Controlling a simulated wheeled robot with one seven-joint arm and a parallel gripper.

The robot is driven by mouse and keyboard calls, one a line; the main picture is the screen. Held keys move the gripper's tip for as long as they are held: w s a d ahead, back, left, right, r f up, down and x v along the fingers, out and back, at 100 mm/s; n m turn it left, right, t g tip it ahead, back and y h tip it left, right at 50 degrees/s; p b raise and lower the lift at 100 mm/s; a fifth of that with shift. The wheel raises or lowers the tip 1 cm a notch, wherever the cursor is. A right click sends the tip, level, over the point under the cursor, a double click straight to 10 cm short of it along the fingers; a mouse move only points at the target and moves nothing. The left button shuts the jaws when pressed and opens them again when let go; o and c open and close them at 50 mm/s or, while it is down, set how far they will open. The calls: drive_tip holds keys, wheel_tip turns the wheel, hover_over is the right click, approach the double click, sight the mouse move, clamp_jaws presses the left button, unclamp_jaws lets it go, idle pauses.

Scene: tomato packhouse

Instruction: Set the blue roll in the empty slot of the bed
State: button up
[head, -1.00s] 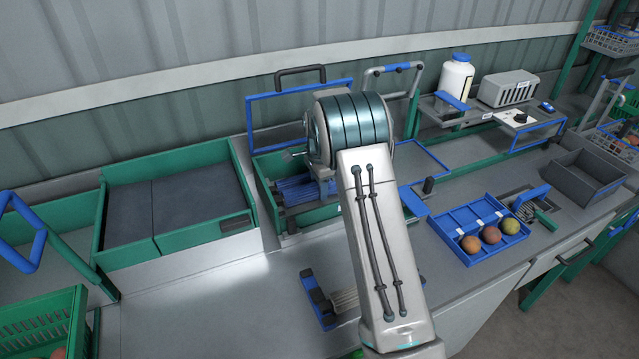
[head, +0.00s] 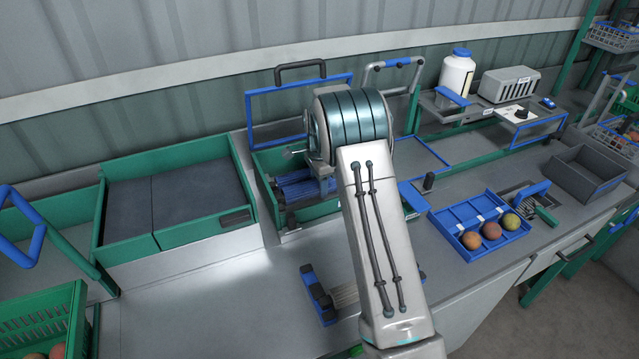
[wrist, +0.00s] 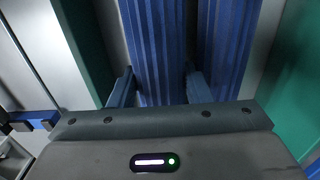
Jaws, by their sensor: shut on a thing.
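The blue roll (wrist: 154,45) is a long ribbed cylinder between the two fingers of my gripper (wrist: 160,86) in the wrist view. My gripper is shut on it. A second ribbed blue roll (wrist: 229,45) lies just to its right, close alongside. In the head view blue rolls (head: 300,187) show inside the green-walled bed (head: 318,212), left of my arm. My arm hides my gripper and the bed's right part there. I cannot tell whether the held roll rests in the slot or hangs just above it.
A blue tray with round fruits (head: 480,224) sits right of my arm. A green-walled box with dark panels (head: 200,232) stands left of the bed. A blue-ended rack (head: 318,296) lies on the bench in front. A raised blue frame (head: 250,122) stands behind the bed.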

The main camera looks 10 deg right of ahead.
drive_tip(key=shift+f+b, duration=0.35)
drive_tip(key=shift+f, duration=0.25)
drive_tip(key=o, duration=1.2)
drive_tip(key=shift+r, duration=0.1)
drive_tip(key=shift+c, duration=0.2)
drive_tip(key=shift+c, duration=0.5)
drive_tip(key=shift+c, duration=1.2)
drive_tip(key=shift+r+p, duration=2.05)
drive_tip(key=shift+r, duration=1.4)
